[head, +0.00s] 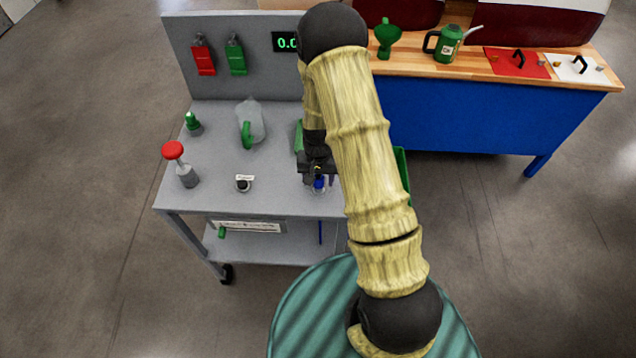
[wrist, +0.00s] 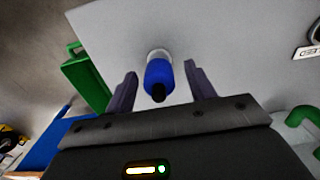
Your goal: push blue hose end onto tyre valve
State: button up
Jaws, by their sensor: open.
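The blue hose end (wrist: 158,76) has a black tip and sits in a pale round holder on the grey cart top. In the head view the blue hose end (head: 319,184) shows just under my gripper (head: 318,170), near the cart's front edge. In the wrist view my gripper (wrist: 160,70) is open, with one finger on each side of the hose end and visible gaps between. I cannot make out a tyre valve in either view.
The grey cart (head: 215,190) also holds a red-topped plunger (head: 174,152), a small green bottle (head: 193,125), a clear jug (head: 252,122) and a black knob (head: 243,184). A blue bench (head: 450,115) stands behind right.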

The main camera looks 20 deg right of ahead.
jog(key=shift+s+d, duration=0.1)
jog(key=shift+a, duration=0.2)
jog(key=shift+c, duration=0.4)
grip_shut()
